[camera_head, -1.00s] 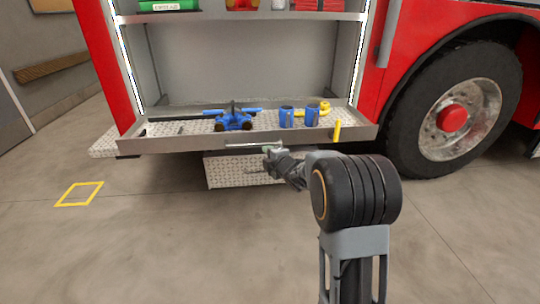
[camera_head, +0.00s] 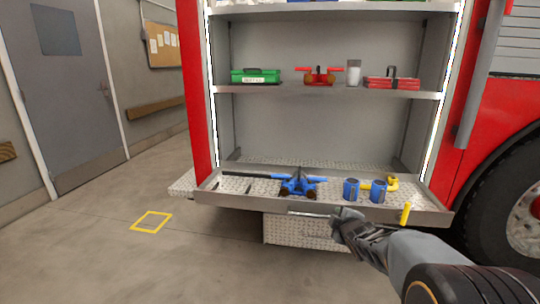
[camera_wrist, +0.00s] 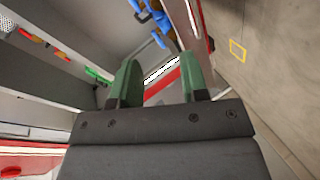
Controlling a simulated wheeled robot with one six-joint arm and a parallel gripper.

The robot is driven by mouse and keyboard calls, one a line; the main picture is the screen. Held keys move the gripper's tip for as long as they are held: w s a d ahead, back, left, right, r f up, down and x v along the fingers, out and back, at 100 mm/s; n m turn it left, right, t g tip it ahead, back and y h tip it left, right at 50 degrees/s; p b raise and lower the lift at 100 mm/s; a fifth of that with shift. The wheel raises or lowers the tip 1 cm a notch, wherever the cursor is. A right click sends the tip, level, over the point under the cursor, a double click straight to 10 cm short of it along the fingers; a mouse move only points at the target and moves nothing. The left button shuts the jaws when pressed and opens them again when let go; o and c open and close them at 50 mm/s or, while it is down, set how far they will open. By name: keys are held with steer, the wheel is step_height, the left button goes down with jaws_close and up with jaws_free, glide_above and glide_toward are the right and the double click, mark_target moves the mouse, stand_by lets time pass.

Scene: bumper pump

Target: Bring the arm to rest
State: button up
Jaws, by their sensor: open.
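My gripper (camera_head: 340,216) is in front of the compartment's lower tray (camera_head: 322,213), near the tray's front edge handle. In the wrist view its two green fingers (camera_wrist: 158,80) stand apart with nothing between them. My arm reaches in from the bottom right of the head view. Whether the gripper touches the tray edge, I cannot tell. A blue pump-like tool (camera_head: 297,185) lies on the tray, and part of it shows at the top of the wrist view (camera_wrist: 158,18).
The upper shelf (camera_head: 330,91) holds a green case (camera_head: 255,76) and red items. A yellow floor square (camera_head: 152,221) lies left on open floor.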

steer(key=s+a+r+m+g+h+p, duration=0.2)
steer(key=s+r+m+g+p, duration=0.45)
steer(key=s+r+p, duration=0.8)
steer(key=s+a+r+m+g+y+p, duration=0.1)
steer(key=s+a+r+m+p, duration=0.1)
steer(key=s, duration=0.4)
steer(key=s+a+r+m+g+y+p, duration=0.1)
steer(key=s+a+r+m+g+p, duration=0.1)
steer(key=s+r+m+p, duration=0.3)
step_height(320, 180, up, 2)
steer(key=s+p, duration=0.2)
steer(key=shift+s+a+p, duration=0.25)
steer(key=shift+p, duration=0.05)
